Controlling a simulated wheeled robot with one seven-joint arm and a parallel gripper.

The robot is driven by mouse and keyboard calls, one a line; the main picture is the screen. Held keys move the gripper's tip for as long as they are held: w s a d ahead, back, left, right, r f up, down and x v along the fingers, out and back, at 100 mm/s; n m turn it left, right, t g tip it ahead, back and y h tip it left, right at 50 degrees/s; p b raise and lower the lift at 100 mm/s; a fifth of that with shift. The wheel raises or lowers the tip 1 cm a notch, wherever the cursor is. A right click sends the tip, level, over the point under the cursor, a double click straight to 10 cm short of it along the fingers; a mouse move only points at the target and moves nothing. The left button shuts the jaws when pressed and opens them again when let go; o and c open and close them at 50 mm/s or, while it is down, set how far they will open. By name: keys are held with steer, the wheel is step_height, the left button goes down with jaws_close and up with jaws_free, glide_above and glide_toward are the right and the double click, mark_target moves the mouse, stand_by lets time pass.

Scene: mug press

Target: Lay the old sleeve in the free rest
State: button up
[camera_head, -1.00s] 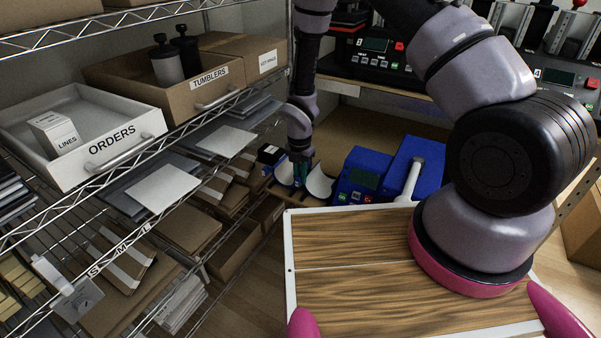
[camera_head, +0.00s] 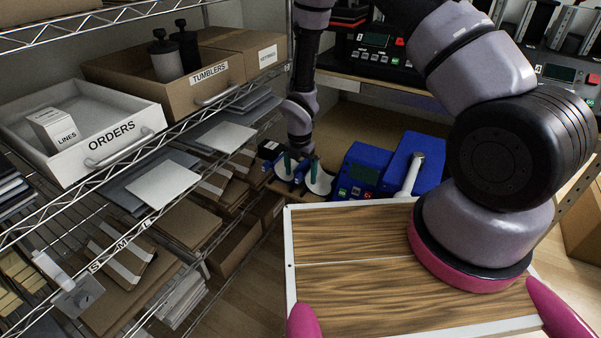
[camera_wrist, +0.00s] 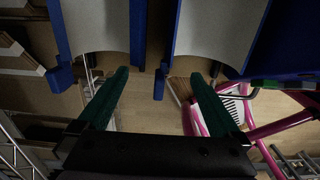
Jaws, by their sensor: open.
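My gripper (camera_head: 301,171) is open, with its green fingers spread above a pair of pale curved pieces on a shelf beside the blue machine. The right pale piece (camera_head: 320,184) shows partly in the head view; the left one is mostly hidden by the fingers and blue parts. In the wrist view, a left pale curved piece (camera_wrist: 97,22) and a right pale curved piece (camera_wrist: 220,30) have blue edges. My gripper (camera_wrist: 159,75) has nothing visible held between its fingers there. I cannot tell which pale piece is the old sleeve and which surface is a rest.
A blue machine (camera_head: 365,172) with a light handle stands close to the right of the gripper. A wire rack with an ORDERS tray (camera_head: 95,158) and a TUMBLERS box (camera_head: 215,85) stands at the left. A wood-grained board (camera_head: 380,270) lies in front.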

stand_by(0.6)
steer(key=shift+r, duration=4)
steer(key=shift+r, duration=0.2)
steer(key=d+r+m+t, duration=0.1)
steer(key=d+r+m, duration=0.35)
steer(key=r, duration=0.55)
steer(key=s+d+r+m+t, duration=0.1)
steer(key=d+r+m, duration=0.4)
steer(key=r, duration=0.4)
steer(key=d+r+m+t, duration=0.1)
steer(key=d+r+m, duration=0.2)
steer(key=r+m, duration=0.55)
steer(key=s+d+r+m+t+y, duration=0.1)
steer(key=s+d+r+m+t, duration=0.1)
steer(key=s+r+m, duration=0.5)
steer(key=s+d+r+m+t+y, duration=0.1)
steer(key=s+d+r+m, duration=0.3)
steer(key=s+r+m, duration=0.4)
steer(key=s+r, duration=0.2)
steer(key=s, duration=0.1)
steer(key=shift+d+t, duration=0.3)
steer(key=shift+t, duration=0.1)
